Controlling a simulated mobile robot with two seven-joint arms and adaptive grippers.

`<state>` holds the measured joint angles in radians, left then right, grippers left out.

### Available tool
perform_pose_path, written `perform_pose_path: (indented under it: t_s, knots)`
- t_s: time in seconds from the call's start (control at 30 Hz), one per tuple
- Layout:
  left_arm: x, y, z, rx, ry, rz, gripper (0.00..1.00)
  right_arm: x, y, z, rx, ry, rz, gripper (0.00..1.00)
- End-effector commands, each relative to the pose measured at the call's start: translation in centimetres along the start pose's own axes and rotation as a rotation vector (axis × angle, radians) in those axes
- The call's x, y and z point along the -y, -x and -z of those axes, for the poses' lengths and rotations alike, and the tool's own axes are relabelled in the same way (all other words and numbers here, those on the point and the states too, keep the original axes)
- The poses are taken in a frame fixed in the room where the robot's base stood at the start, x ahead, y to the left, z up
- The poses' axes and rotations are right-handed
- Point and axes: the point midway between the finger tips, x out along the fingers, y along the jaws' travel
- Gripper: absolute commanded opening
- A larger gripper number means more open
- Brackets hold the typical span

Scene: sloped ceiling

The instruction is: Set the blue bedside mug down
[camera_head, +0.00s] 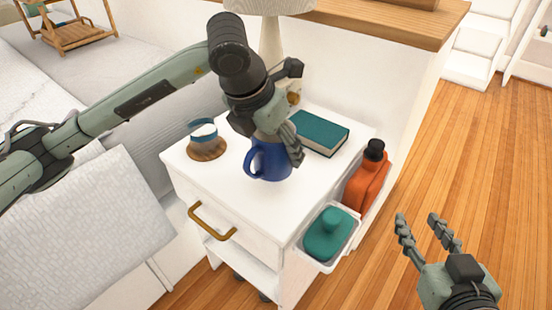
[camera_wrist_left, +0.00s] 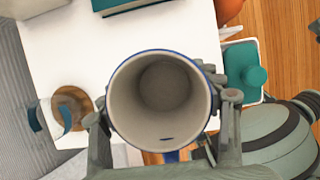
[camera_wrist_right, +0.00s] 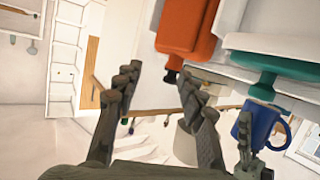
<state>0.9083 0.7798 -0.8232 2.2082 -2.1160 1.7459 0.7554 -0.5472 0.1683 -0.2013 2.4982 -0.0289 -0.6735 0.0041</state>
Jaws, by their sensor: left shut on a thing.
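The blue mug (camera_head: 268,160) is upright over the front middle of the white bedside table (camera_head: 185,168), its handle to the left in the head view. My left gripper (camera_head: 283,145) is shut on it from above. In the left wrist view the mug (camera_wrist_left: 160,95) shows an empty pale inside between the fingers. I cannot tell whether its base touches the tabletop. In the right wrist view the mug (camera_wrist_right: 258,122) shows at the right. My right gripper (camera_head: 425,232) is open and empty above the wooden floor, right of the table.
On the tabletop are a blue-banded cup (camera_head: 203,131) on a round wooden coaster (camera_head: 208,150), a teal book (camera_head: 320,132) and a lamp (camera_head: 271,40). A side caddy holds a teal bottle (camera_head: 328,235), beside an orange bottle (camera_head: 366,178). The bed (camera_head: 95,210) is left.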

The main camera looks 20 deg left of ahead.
Motion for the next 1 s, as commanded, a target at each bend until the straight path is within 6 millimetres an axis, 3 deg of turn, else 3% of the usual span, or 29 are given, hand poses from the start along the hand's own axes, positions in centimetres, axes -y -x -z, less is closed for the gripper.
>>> perform_pose_path:
  t_s: [0.23, 0.77, 0.8, 0.93, 1.0]
  knots:
    - [-0.1, -3.1, 1.4, -0.001, 0.0, 0.0, 0.24, 0.9, -0.1, 1.6, -0.077, -0.009, 0.019, 0.4]
    - [-0.1, -3.2, 1.4, 0.001, -0.001, 0.0, 0.24, 1.1, 0.0, 2.3, -0.112, -0.012, 0.023, 0.4]
    - [-0.1, -3.2, 1.4, -0.001, -0.001, 0.0, 0.68, 1.1, 0.0, 2.5, -0.117, -0.012, 0.024, 0.4]
    - [-0.1, -3.2, 1.4, -0.001, -0.001, 0.0, 0.84, 1.2, 0.0, 2.5, -0.12, -0.013, 0.025, 0.4]
    - [-0.1, -3.2, 1.4, -0.001, -0.001, 0.0, 0.85, 1.2, 0.0, 2.5, -0.119, -0.013, 0.025, 0.4]
